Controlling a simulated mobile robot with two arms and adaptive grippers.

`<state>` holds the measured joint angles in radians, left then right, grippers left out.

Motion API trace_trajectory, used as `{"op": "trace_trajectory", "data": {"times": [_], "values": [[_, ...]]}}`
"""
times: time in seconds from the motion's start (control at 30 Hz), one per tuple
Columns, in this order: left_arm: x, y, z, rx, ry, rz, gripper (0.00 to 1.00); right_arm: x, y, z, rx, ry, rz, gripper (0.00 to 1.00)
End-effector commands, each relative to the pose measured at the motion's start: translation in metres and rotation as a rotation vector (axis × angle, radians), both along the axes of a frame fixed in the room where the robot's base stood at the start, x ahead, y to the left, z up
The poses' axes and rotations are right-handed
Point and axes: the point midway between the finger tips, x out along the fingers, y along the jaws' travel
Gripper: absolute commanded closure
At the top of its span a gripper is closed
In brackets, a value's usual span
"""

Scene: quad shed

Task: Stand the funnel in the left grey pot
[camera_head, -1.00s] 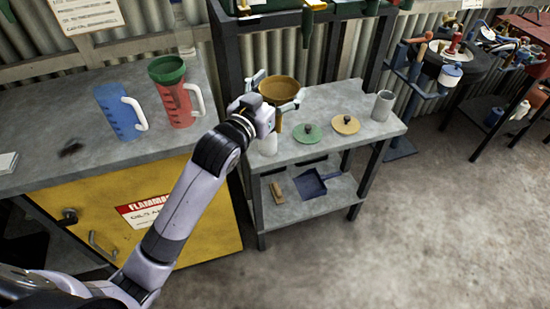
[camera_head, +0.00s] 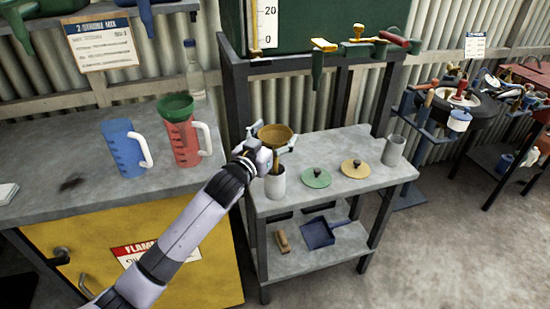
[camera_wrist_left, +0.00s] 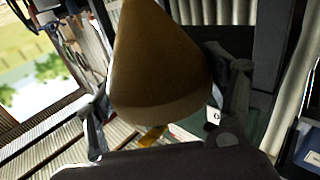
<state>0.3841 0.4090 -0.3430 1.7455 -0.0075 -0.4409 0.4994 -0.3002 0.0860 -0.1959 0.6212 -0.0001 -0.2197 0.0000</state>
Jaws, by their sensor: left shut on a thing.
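The amber-brown funnel (camera_head: 275,133) is upright, wide mouth up, above the left grey pot (camera_head: 275,185) on the small grey side table. Its stem points down at the pot's mouth; I cannot tell how far the tip is inside. My left gripper (camera_head: 268,152) is shut on the funnel from the left. In the left wrist view the funnel (camera_wrist_left: 160,65) fills the middle, between the two fingers of the left gripper (camera_wrist_left: 165,110). The pot cannot be made out there. My right gripper is not in view.
On the side table (camera_head: 335,200) lie a green lid (camera_head: 316,178) and a tan lid (camera_head: 355,168); another grey pot (camera_head: 394,150) stands at its right end.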

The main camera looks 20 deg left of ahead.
Motion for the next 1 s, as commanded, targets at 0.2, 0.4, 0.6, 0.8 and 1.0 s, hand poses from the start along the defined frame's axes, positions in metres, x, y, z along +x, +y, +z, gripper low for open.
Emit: {"op": "trace_trajectory", "data": {"times": [0.2,0.4,0.6,0.8,1.0], "values": [[0.000,0.000,-0.025,-0.002,-0.001,0.000,0.52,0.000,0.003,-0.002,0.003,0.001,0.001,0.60],[0.000,0.000,-0.053,-0.002,0.002,0.000,0.52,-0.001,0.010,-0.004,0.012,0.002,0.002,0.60],[0.000,0.000,-0.068,0.000,-0.002,0.000,0.52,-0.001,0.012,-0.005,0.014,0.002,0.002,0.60],[0.000,0.000,-0.067,0.000,-0.002,-0.001,0.52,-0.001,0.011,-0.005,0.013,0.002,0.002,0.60],[0.000,0.000,-0.072,-0.001,-0.001,0.000,0.23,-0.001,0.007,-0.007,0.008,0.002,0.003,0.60]]}}
